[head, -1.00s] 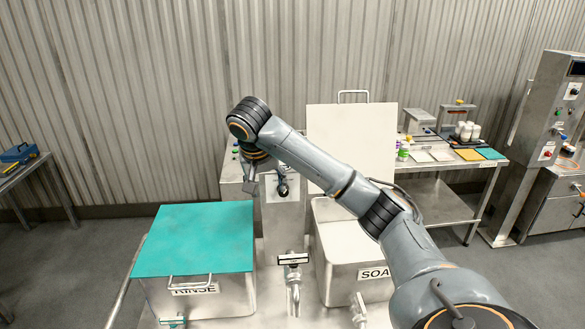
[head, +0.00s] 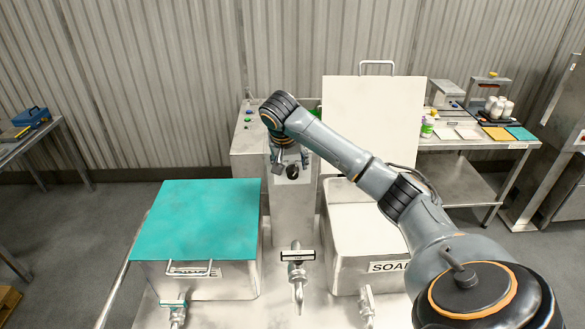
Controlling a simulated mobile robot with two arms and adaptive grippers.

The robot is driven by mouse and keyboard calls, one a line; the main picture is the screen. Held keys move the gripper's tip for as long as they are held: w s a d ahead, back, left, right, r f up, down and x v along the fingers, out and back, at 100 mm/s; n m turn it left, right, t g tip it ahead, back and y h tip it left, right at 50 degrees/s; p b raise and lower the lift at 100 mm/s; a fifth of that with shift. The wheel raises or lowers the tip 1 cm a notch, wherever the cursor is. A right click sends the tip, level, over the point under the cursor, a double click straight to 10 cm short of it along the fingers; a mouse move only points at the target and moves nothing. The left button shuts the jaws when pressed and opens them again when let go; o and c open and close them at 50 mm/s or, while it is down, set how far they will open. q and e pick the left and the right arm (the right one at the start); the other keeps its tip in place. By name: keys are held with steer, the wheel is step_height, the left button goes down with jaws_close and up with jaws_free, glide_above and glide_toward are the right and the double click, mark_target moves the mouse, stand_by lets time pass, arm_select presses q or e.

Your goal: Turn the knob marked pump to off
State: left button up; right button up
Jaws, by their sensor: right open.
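A black knob (head: 292,171) sits on a pale plate on the front of the steel column between the two tanks. Its marking is too small to read, so I cannot tell whether it is the pump knob or where it points. My right gripper (head: 291,166) is open at the knob, with a finger to its left and part of the gripper above and to its right. I cannot tell whether the fingers touch it. My right arm reaches in from the lower right. My left gripper is not in view.
The rinse tank has a closed teal lid (head: 197,220). The soap tank's white lid (head: 373,125) stands raised behind my arm. A tap (head: 297,275) stands in front of the column. A side table (head: 480,140) at right holds bottles and trays.

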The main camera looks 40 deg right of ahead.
mark_target(292, 171)
steer(key=shift+p+x, duration=0.45)
steer(key=shift+x, duration=1.6)
steer(key=shift+f, duration=0.1)
steer(key=shift+c, duration=0.4)
steer(key=c, duration=1.1)
